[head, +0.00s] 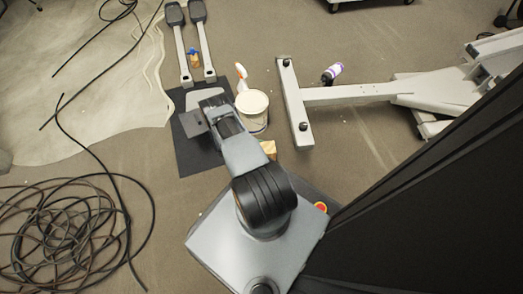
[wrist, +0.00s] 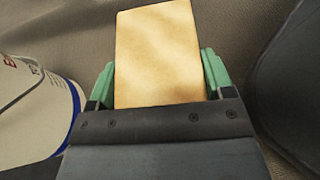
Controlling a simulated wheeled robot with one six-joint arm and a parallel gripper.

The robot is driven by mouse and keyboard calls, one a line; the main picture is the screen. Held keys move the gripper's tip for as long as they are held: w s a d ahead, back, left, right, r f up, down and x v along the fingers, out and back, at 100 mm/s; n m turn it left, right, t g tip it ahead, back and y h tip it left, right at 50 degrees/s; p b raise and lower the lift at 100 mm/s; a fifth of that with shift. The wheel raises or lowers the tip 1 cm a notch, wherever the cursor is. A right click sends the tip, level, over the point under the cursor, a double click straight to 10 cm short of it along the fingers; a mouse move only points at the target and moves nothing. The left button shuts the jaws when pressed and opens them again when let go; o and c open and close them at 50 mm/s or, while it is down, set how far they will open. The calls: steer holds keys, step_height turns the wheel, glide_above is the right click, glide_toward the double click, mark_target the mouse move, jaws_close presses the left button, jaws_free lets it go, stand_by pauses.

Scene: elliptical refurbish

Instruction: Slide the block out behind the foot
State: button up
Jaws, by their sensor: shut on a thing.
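A pale wooden block (wrist: 158,50) fills the space between the green fingers of my gripper (wrist: 158,78) in the wrist view. The gripper is shut on it, with a finger along each side. In the head view a part of the block (head: 268,148) shows beside my arm, just below the white bucket. My gripper is hidden behind my arm there. The elliptical's white crossbar foot (head: 294,103), with black feet at its ends, lies to the right of the bucket. The block is apart from that foot in the head view.
The white bucket (head: 252,108) stands close to the gripper; it also shows at the left of the wrist view (wrist: 35,110). A spray bottle (head: 241,73) and a purple-labelled bottle (head: 332,73) are nearby. A dark mat (head: 190,155) and coiled cables (head: 62,232) lie left.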

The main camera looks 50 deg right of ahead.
steer(key=shift+d, duration=0.1)
steer(key=o, duration=1.2)
steer(key=p+v, duration=0.2)
steer(key=v, duration=1.2)
steer(key=shift+p, duration=0.4)
